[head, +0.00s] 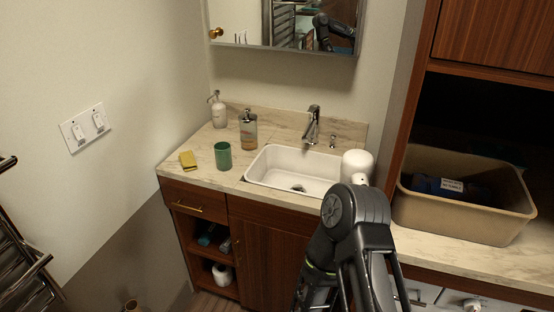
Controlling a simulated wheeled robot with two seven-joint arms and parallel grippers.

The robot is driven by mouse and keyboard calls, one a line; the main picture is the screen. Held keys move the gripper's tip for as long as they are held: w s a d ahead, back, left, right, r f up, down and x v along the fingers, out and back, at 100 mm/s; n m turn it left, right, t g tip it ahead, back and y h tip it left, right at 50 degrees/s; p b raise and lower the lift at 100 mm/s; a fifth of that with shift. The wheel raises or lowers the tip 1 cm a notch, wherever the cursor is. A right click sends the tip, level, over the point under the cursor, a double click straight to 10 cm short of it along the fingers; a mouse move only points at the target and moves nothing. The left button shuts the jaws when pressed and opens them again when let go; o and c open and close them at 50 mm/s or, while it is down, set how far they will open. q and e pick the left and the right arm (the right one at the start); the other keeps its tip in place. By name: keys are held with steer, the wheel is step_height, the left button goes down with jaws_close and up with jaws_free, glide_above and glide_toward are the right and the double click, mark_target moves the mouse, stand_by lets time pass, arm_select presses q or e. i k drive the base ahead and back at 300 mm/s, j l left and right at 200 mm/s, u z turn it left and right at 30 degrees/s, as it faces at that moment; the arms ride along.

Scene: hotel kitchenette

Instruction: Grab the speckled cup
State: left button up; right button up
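A green cup (222,155) stands upright on the marble counter, left of the sink; any speckles are too small to make out. It is the only cup I can clearly pick out. A dark arm of mine rises from the bottom edge, in front of the sink, with its bent joint well to the right of the cup. Neither of my grippers shows, and nothing touches the cup.
A yellow sponge (188,160) lies left of the cup. A soap dispenser (249,130) and a pale pump bottle (218,112) stand behind. The white sink (262,168), faucet (312,125), a white rounded object (357,165) and a tan bin (455,205) are rightward.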

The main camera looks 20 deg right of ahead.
mark_target(224, 157)
steer(key=z, duration=2.05)
steer(key=i+j, duration=0.1)
steer(key=j, duration=0.95)
steer(key=i+j, duration=0.15)
steer(key=j, duration=0.4)
steer(key=k+l+u, duration=0.1)
steer(key=k, duration=0.2)
steer(key=i+j+z, duration=0.1)
steer(key=i, duration=0.15)
